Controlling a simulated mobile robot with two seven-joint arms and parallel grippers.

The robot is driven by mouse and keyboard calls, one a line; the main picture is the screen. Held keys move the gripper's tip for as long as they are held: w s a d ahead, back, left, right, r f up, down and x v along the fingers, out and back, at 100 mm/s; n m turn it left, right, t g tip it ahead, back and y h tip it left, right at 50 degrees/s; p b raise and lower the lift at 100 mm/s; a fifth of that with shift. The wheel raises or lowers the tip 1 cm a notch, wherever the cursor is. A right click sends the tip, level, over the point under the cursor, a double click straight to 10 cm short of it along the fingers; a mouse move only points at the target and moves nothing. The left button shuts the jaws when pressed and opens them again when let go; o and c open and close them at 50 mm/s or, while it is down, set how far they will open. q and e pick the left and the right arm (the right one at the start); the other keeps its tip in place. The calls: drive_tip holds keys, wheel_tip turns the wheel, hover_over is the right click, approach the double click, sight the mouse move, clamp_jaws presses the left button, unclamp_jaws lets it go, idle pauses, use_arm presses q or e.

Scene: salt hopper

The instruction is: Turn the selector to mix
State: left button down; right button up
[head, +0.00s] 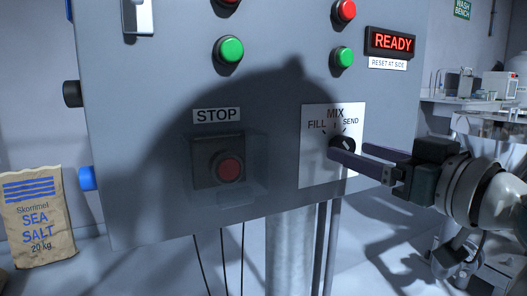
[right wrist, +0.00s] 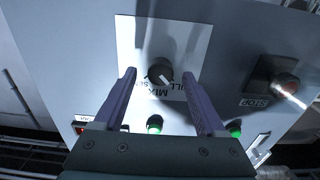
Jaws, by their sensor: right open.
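The selector is a round black knob (head: 337,141) on a white plate (head: 318,172) marked FILL, MIX and SEND. In the right wrist view the knob (right wrist: 159,71) carries a white line that slants toward the FILL side. My right gripper (head: 346,153) is open at the plate, and its purple fingers partly hide the knob in the head view. In the right wrist view the knob lies between the two fingertips (right wrist: 159,74), with a gap on each side. My left gripper is not in view.
A red STOP button (head: 230,170) sits left of the plate. Green buttons (head: 230,50) (head: 343,57) are above. A lit READY sign (head: 392,42) is at upper right. A sea salt sack (head: 38,215) stands at far left. A large shadow covers the panel's middle.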

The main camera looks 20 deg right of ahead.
drive_tip(key=shift+w+a, duration=0.1)
drive_tip(key=shift+w, duration=0.85)
clamp_jaws()
